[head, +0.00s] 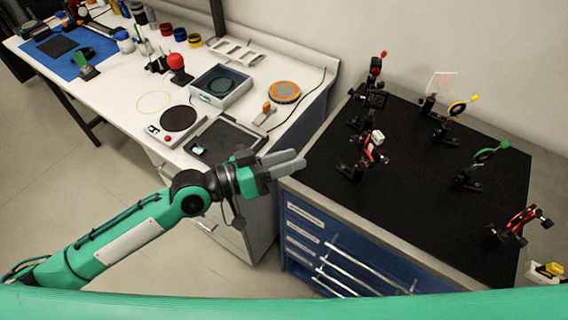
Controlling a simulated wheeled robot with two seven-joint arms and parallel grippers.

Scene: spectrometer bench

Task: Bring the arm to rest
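My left arm (120,235) is green with dark joints and comes in from the lower left. My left gripper (300,160) has pale grey fingers that point to the right, in front of the gap between the white bench and the black-topped optics table. The fingers lie close to each other in this view, and I cannot tell whether they are parted. I see nothing held between them. My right gripper is not in view.
The white bench (110,102) carries a round-plate device (178,118), a dark tray (225,140) and a grey box (220,86). The optics table (400,215) bears several mounts, including a green ring (491,150) and a red-marked mount (374,145) near my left gripper. Open floor lies lower left.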

